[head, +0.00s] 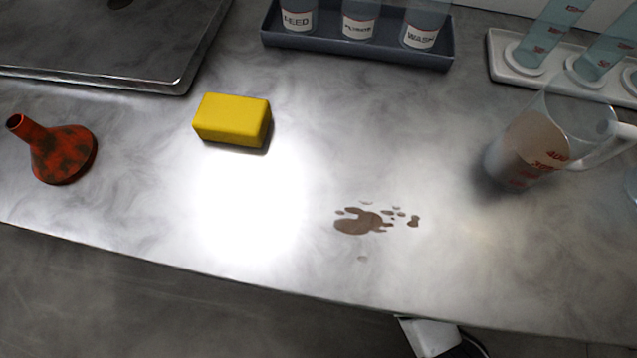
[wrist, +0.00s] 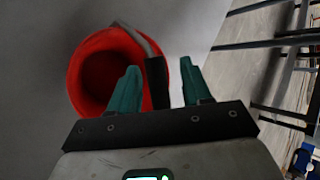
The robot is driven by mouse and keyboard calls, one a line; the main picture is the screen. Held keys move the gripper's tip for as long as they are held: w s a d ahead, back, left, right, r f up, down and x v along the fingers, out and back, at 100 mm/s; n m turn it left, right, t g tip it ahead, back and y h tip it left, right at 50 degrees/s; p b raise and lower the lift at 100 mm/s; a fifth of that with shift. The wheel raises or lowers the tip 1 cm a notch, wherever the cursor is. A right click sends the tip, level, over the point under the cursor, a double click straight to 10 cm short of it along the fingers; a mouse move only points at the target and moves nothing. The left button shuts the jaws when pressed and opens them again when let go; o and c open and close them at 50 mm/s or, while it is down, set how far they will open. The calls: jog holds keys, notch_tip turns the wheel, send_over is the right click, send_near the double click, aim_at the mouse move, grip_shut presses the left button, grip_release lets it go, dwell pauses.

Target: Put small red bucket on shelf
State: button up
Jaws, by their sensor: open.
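The small red bucket (wrist: 88,48) shows in the wrist view, at the left and centre, with its open mouth facing the camera. Its handle with a black grip (wrist: 157,82) runs down between the two teal fingers of my gripper (wrist: 158,85). My gripper is open, with one finger on each side of the black grip. The left finger overlaps the bucket's mouth in the picture. Whether either finger touches the grip, I cannot tell. No shelf can be made out with certainty.
The head view shows a metal bench with a red funnel (head: 62,153), a yellow block (head: 232,119), a brown spill (head: 362,222), a jug (head: 540,145) and a dark tray (head: 357,47) of labelled vessels. In the wrist view, dark rails (wrist: 275,43) stand at the right.

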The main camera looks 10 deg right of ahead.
jog(key=p+v, duration=0.2)
jog(key=v, duration=0.5)
jog(key=shift+r, duration=0.25)
jog(key=shift+s+d, duration=0.1)
jog(key=shift+d, duration=0.05)
